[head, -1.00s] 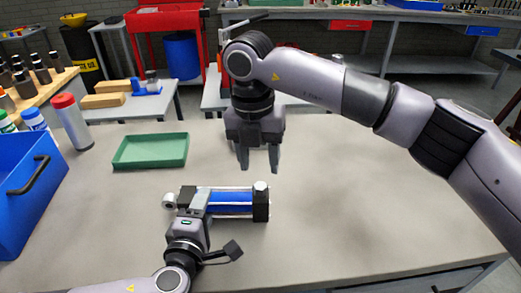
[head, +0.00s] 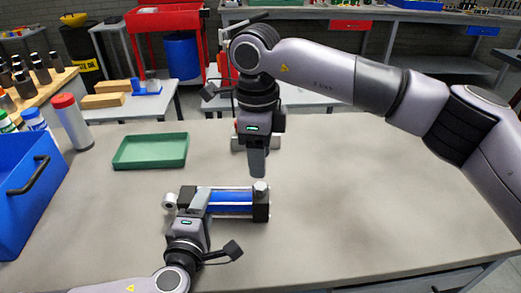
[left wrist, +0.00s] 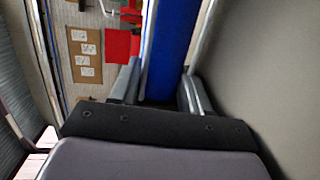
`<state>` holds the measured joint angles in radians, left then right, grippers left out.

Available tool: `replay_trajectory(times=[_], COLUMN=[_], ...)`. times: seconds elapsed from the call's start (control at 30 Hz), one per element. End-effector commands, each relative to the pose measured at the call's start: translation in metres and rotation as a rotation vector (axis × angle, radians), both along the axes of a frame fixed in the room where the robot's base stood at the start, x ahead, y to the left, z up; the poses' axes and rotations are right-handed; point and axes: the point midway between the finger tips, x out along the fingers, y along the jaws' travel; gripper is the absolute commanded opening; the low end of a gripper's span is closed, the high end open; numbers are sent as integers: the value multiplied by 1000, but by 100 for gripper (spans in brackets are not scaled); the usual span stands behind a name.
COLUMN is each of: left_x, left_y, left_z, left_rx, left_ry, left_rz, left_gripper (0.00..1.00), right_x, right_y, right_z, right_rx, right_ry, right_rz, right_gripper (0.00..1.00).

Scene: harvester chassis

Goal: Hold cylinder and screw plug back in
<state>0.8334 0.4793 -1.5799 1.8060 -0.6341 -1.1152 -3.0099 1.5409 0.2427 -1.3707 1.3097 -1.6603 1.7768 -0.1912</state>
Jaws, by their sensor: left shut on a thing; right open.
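The cylinder (head: 232,197) has a blue barrel, silver rods and black end blocks, and lies level just above or on the table; I cannot tell which. My left gripper (head: 198,197) is shut on it near its left end. In the left wrist view the blue barrel (left wrist: 172,45) runs between the two fingers. A small grey plug (head: 261,187) stands on top of the right end block. My right gripper (head: 258,172) points down, open, with its fingertips just above or around the plug. Its fingers overlap edge-on, which hides the gap between them.
A green tray (head: 150,151) lies behind the cylinder to the left. A red-capped bottle (head: 73,122) and a blue bin (head: 25,200) stand at the left. The table (head: 370,210) is clear to the right.

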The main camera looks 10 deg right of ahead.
Motion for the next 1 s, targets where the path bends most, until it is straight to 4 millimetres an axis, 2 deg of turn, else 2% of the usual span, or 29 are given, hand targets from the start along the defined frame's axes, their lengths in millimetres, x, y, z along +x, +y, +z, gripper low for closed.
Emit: replay_trajectory(times=[0.4, 0.6, 0.8, 1.0], left_x=[-1, -1, -1, -1], left_y=[0, 0, 0, 0], left_z=[-1, -1, -1, -1], left_rx=[0, 0, 0, 0], left_ry=[3, 3, 3, 3], left_rz=[-2, -2, -2, -2], left_gripper=[0, 0, 0, 0], right_x=[-1, -1, -1, -1], right_y=[-1, -1, -1, -1], right_z=[4, 6, 6, 6], right_rx=[20, 25, 29, 29], right_ry=[10, 10, 10, 10], right_rz=[670, 911, 1021, 1035], right_gripper=[50, 50, 50, 50])
